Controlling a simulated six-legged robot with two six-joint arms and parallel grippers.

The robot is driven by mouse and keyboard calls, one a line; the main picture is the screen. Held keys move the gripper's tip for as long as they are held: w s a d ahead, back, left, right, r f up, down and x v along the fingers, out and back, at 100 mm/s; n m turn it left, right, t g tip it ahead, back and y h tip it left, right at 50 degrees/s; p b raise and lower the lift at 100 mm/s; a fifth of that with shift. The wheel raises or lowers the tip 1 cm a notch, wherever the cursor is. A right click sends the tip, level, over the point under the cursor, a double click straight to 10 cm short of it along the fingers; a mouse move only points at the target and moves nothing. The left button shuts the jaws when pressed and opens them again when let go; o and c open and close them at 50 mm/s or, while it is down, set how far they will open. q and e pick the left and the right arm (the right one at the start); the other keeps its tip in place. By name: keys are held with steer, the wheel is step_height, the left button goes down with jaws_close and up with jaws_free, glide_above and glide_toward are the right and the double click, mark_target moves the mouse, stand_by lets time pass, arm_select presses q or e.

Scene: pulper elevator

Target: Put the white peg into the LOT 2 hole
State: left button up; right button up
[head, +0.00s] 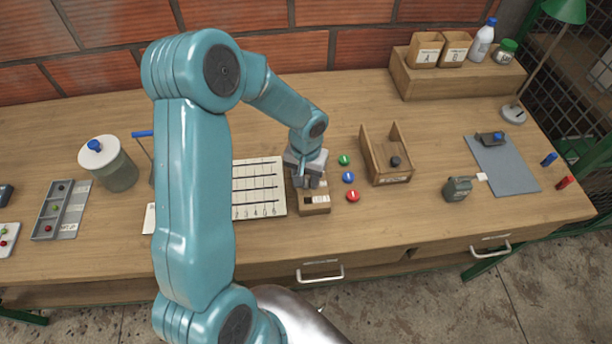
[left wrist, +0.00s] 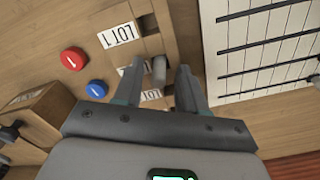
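The wooden lot block (head: 315,209) stands near the front middle of the bench, partly hidden by my left gripper (head: 308,182). The fingers are open, with a gap on both sides of the peg. I cannot tell which hole holds it. My right gripper is not in view.
Green (head: 344,160), blue (head: 348,177) and red (head: 353,196) discs lie right of the block. An open wooden box (head: 388,178) with a dark knob stands beyond them. A lined white board (head: 258,188) lies to the left. A grey canister (head: 457,189) stands further right.

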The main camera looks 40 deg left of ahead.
arm_select(q)
steer(key=shift+s+r, duration=0.1)
steer(key=shift+s, duration=0.05)
steer(key=shift+r, duration=0.5)
step_height(320, 180, up, 11)
steer(key=shift+r, duration=0.15)
stand_by(0.4)
